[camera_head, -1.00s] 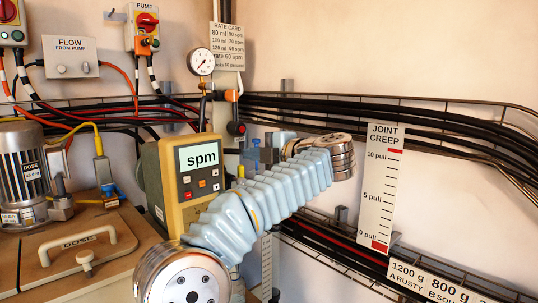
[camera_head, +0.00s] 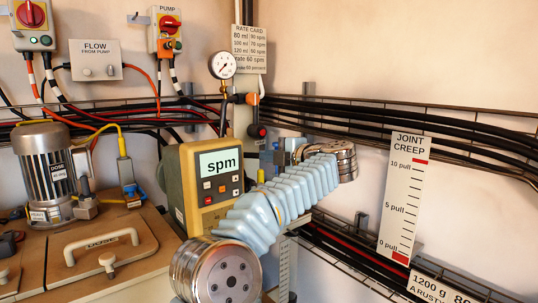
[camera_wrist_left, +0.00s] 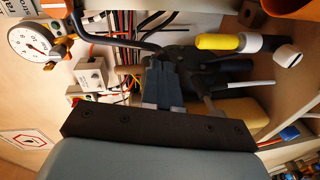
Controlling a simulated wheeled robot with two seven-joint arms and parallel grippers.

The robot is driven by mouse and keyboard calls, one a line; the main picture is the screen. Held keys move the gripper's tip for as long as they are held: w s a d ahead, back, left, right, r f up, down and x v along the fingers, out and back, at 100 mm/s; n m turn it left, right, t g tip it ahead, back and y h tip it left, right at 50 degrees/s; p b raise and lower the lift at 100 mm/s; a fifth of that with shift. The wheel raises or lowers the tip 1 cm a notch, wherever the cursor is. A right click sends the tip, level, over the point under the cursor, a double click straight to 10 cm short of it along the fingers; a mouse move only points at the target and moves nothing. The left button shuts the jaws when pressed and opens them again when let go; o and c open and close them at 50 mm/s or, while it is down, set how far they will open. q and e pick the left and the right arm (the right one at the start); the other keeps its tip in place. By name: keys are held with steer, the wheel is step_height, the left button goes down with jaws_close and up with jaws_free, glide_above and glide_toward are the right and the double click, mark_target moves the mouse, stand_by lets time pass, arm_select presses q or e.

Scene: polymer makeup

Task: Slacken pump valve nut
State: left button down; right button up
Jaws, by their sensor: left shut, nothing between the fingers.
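The pump unit (camera_head: 193,217) is a yellow and grey box with an "spm" display, left of centre in the head view. I cannot make out its valve nut with certainty. My left arm crosses in front of the pump's right side, and its wrist hides part of the wall behind. My left gripper (camera_wrist_left: 163,72) shows in the wrist view with its dark fingers together and empty. The fingertips point at a dark fitting (camera_wrist_left: 207,72); I cannot tell whether they touch it. A yellow cylinder (camera_wrist_left: 218,42) and a white-capped part (camera_wrist_left: 288,55) lie beyond. My right gripper is out of view.
A pressure gauge (camera_head: 222,65) and pipe stand behind the pump. A motor (camera_head: 45,170) and a handled lid (camera_head: 95,272) are on the left. Cable trays with black cables (camera_head: 400,125) run along the walls. A "JOINT CREEP" scale (camera_head: 402,200) hangs at right.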

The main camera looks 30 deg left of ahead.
arm_select(q)
steer(key=w, duration=0.3)
steer(key=shift+w+a+f, duration=0.1)
steer(key=shift+a, duration=0.3)
